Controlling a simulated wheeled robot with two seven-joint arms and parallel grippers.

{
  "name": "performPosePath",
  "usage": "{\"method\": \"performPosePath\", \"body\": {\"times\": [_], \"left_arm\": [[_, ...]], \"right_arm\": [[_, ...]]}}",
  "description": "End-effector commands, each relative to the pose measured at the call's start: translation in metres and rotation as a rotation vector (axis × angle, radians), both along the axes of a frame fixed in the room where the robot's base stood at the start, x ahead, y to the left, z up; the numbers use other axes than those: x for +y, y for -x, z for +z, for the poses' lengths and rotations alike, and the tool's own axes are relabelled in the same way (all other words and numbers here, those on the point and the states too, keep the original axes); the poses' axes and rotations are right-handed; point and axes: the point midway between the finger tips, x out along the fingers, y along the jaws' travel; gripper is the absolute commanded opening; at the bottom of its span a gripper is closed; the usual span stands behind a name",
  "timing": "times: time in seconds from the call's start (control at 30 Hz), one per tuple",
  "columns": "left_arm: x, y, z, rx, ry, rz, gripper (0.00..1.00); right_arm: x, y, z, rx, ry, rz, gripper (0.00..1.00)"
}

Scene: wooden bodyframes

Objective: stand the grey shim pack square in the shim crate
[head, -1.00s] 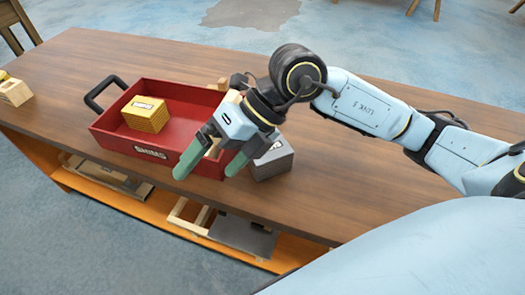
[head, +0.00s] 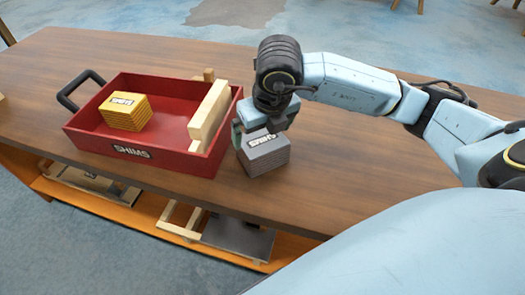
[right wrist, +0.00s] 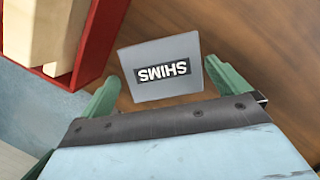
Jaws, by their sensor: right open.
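The grey shim pack (head: 265,156) stands on the bench just right of the crate, its SHIMS label up. It also shows in the right wrist view (right wrist: 160,70). The red shim crate (head: 165,158) has a SHIMS label on its front wall and a black handle at its left. My right gripper (head: 262,135) is over the grey pack. In the right wrist view its green fingers (right wrist: 168,85) are spread, one on each side of the pack, with a gap at the left finger. The far finger is partly hidden in the head view. My left gripper is not in view.
A yellow shim pack (head: 125,113) stands in the crate's left part. A pale wooden bar (head: 209,115) leans across the crate's right end, close to the grey pack. The lower shelf (head: 120,200) holds wooden frames and panels. Bench space behind the crate is clear.

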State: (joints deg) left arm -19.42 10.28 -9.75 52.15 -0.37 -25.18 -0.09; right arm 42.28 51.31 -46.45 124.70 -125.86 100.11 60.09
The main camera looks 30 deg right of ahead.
Motion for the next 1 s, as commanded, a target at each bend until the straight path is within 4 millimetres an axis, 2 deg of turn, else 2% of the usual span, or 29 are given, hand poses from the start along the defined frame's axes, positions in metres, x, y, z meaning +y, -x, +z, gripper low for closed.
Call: {"method": "performPosePath", "body": {"times": [0.17, 0.5, 0.8, 1.0], "left_arm": [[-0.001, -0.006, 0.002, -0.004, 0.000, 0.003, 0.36], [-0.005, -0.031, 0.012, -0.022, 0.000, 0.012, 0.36], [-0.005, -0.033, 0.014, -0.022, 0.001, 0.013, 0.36], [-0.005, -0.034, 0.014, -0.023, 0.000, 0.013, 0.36]], "right_arm": [[0.000, -0.002, -0.012, 0.000, 0.000, 0.000, 1.00], [-0.002, -0.007, -0.057, 0.002, 0.001, -0.001, 1.00], [-0.002, -0.009, -0.061, -0.001, 0.000, 0.001, 1.00], [-0.002, -0.009, -0.060, -0.001, 0.000, 0.001, 0.74]]}}
